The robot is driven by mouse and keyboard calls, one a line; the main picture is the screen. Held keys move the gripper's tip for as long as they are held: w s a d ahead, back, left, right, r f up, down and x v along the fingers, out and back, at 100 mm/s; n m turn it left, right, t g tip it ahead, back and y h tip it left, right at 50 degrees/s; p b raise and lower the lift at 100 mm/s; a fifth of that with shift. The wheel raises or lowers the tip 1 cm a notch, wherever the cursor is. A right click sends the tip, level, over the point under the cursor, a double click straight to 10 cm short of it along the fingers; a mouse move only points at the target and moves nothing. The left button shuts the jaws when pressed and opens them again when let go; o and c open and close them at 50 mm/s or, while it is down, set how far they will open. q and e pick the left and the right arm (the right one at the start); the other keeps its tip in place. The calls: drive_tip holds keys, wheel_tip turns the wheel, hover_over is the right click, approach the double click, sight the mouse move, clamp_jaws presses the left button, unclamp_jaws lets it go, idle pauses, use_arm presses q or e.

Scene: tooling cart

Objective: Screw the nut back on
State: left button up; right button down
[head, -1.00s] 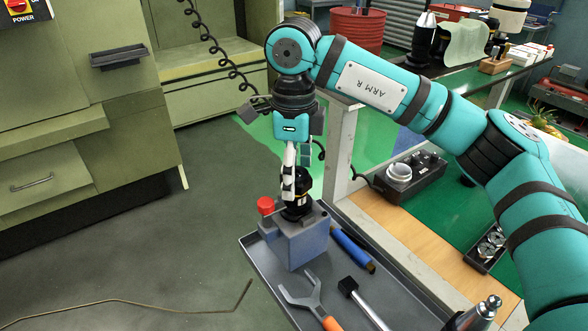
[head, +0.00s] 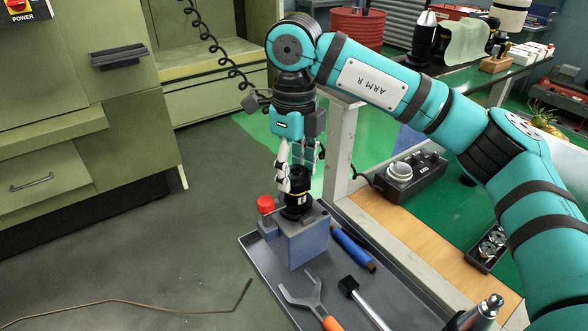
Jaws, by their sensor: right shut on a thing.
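My right gripper (head: 297,184) points straight down over the grey-blue block (head: 303,243) on the cart tray. Its light fingers are shut around the black nut (head: 298,176) at the top of a dark tool holder (head: 297,211). The holder stands upright in the block, with a thin yellow band just below the fingers. The fingers partly hide the nut, and I cannot see how its thread sits. My left gripper is out of view.
A red knob (head: 265,204) sits beside the block. The grey tray (head: 262,263) also holds a blue-handled tool (head: 352,248), an open-ended spanner (head: 303,294) and a black-headed tool (head: 362,301). A bench with a control box (head: 410,177) stands at the right.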

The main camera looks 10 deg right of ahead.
drive_tip(key=shift+m, duration=0.9)
drive_tip(key=c, duration=0.5)
unclamp_jaws()
